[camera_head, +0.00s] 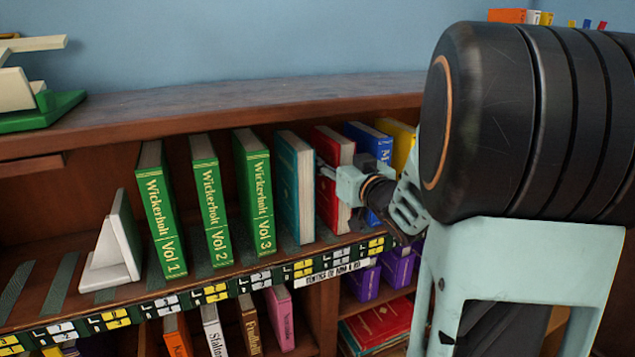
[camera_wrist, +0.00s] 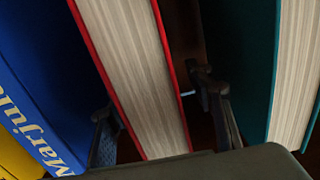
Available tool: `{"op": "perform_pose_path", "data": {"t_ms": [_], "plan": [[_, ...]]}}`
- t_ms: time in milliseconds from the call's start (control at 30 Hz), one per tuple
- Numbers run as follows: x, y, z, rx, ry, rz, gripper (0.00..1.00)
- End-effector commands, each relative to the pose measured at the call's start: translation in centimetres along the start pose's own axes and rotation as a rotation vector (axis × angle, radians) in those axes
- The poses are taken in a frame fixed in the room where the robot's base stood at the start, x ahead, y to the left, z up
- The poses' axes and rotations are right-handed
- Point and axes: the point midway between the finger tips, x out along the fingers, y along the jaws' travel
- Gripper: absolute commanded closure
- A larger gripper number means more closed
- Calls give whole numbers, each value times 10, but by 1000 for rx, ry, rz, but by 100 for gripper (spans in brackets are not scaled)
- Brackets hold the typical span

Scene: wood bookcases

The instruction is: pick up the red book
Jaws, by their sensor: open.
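The red book (camera_head: 328,145) stands on the upper shelf between a teal book (camera_head: 295,180) and a blue book (camera_head: 367,138). My gripper (camera_head: 335,178) is at the red book and hides part of it in the head view. In the wrist view the red book (camera_wrist: 135,65) shows its pale page edges and red cover edges. The open fingers of my gripper (camera_wrist: 155,100) lie on either side of it, one toward the blue book (camera_wrist: 50,70) and one toward the teal book (camera_wrist: 258,65). Whether either finger touches the red book cannot be told.
Several green Wickerbolt volumes (camera_head: 208,190) stand left of the teal book, beside a white bookend (camera_head: 112,245). A yellow book (camera_head: 398,135) is right of the blue one. The bookcase top (camera_head: 230,100) runs above. Purple books (camera_head: 398,265) stand on the shelf below.

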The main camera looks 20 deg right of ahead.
Motion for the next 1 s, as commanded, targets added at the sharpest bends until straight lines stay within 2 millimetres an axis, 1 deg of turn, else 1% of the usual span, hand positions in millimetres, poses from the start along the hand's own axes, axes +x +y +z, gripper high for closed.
{"op": "perform_pose_path", "data": {"t_ms": [200,633,900,933,1000], "plan": [[1,0,0,0,0,0,52],[0,0,0,0,0,1,100],[0,0,0,0,0,1,100],[1,0,-4,-2,7,0,100],[1,0,-4,-2,7,0,100]]}}
